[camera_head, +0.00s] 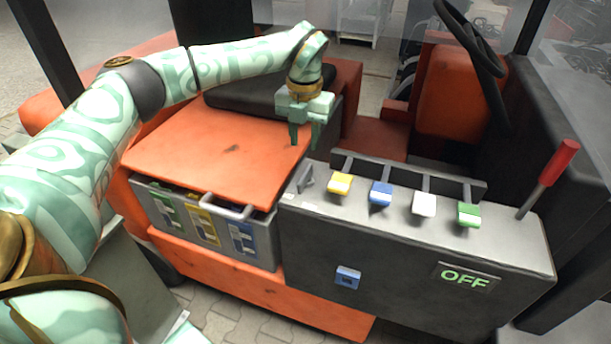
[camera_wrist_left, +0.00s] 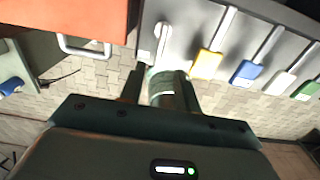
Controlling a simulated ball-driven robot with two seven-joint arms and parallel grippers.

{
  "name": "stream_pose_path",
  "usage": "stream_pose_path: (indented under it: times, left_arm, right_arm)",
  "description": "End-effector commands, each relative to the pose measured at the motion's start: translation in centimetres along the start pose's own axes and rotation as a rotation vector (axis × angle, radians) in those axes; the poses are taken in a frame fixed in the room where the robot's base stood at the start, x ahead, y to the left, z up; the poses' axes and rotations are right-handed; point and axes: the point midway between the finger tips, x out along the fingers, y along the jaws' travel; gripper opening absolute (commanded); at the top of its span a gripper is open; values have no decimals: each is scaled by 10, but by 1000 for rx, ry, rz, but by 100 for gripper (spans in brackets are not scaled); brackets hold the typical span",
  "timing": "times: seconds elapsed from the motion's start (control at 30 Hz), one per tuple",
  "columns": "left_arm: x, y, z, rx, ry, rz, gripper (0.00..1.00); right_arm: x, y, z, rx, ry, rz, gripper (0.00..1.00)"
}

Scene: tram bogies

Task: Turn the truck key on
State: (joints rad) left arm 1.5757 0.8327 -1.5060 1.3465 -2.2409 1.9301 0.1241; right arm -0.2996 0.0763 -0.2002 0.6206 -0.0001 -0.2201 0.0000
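A small grey key-shaped piece (camera_head: 306,178) stands at the left end of the grey console (camera_head: 330,220); I take it for the truck key. In the left wrist view the key (camera_wrist_left: 162,38) shows ahead of the fingers, above them in the picture. My left gripper (camera_head: 305,138) points down with its fingers apart, above and slightly behind the key, not touching it. It also shows in the left wrist view (camera_wrist_left: 160,86), with a pale green round thing between the fingers that I cannot identify. A panel (camera_head: 466,277) on the console front reads OFF in green. My right gripper is out of view.
Yellow (camera_head: 340,184), blue (camera_head: 381,194), white (camera_head: 424,205) and green (camera_head: 469,215) lever knobs stand right of the key. A red-handled lever (camera_head: 554,174) rises at the right end. An orange cover (camera_head: 215,160) lies left; a steering wheel (camera_head: 470,35) is behind.

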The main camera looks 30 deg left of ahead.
Motion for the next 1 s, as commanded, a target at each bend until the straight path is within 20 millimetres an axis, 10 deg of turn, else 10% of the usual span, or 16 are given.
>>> stream_pose_path:
  times: [0.4,0.87,1.0]
  left_arm:
    - [97,0,0,0,2,0,33]
    - [111,-1,0,1,-1,-2,33]
    - [111,-1,0,1,-1,-2,0]
  right_arm:
    - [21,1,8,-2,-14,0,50]
    - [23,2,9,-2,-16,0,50]
    - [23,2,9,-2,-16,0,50]
